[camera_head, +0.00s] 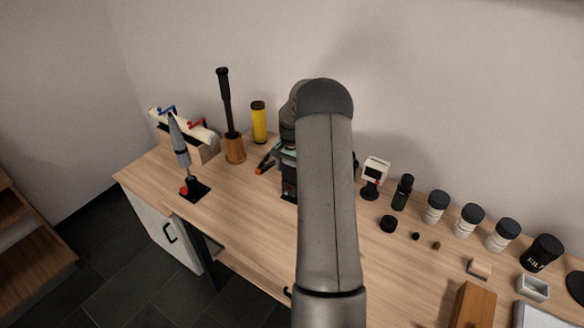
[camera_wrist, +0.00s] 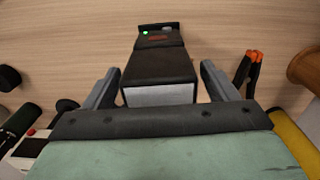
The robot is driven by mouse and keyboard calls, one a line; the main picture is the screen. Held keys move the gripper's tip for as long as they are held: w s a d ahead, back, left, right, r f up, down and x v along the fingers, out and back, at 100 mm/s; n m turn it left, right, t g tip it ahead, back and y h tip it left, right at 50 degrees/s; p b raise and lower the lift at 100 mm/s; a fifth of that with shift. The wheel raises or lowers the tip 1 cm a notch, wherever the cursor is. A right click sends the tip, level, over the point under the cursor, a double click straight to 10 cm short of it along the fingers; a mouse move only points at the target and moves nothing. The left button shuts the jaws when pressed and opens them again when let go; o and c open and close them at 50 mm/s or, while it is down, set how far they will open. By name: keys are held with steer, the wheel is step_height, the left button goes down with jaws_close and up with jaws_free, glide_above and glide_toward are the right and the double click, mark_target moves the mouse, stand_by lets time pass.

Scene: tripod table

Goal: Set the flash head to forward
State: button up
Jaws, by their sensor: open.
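The flash, a black unit with a foot (camera_wrist: 158,27) and red marks on its body, is in the wrist view. Its flash head (camera_wrist: 158,68) is a black box with a pale front face towards the bottom of the picture. My gripper (camera_wrist: 161,70) is open, one grey finger on each side of the head. Narrow gaps show beside both fingers, though contact is hard to rule out. In the head view the flash's dark body (camera_head: 289,188) shows only partly; my arm hides the rest and most of the gripper.
A small white-headed device (camera_head: 376,168), a dark bottle (camera_head: 402,192) and several jars stand right. The front tabletop (camera_head: 245,215) left of my arm is clear.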

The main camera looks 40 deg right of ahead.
steer(key=shift+f, duration=0.1)
steer(key=c, duration=1)
